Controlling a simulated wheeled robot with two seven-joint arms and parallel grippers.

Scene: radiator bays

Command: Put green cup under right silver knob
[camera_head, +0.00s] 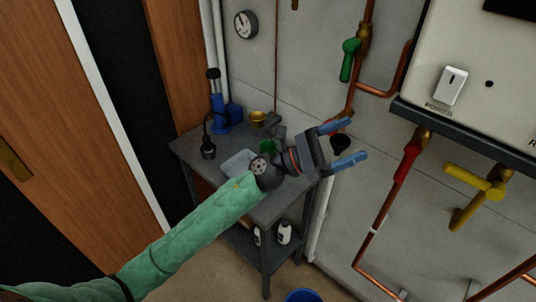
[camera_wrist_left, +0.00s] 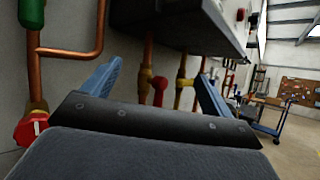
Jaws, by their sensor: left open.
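A green cup (camera_head: 266,146) stands on the small grey table (camera_head: 184,151), partly hidden behind my left gripper. My left gripper (camera_head: 354,140) is open, with its two blue fingers spread and pointing right, above the table's right side near the wall. Nothing shows between the fingers. In the left wrist view the open fingers (camera_wrist_left: 157,72) point toward pipes and the underside of a wall unit. I cannot make out a silver knob in either view. My right gripper is not in view.
The table also holds a brass-coloured cup (camera_head: 257,117), a blue device (camera_head: 217,112) and a pale tray (camera_head: 236,163). Copper pipes with a green handle (camera_head: 349,58), a red valve (camera_head: 407,165) and a yellow handle (camera_head: 470,180) line the wall below and beside the white unit (camera_head: 485,65).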

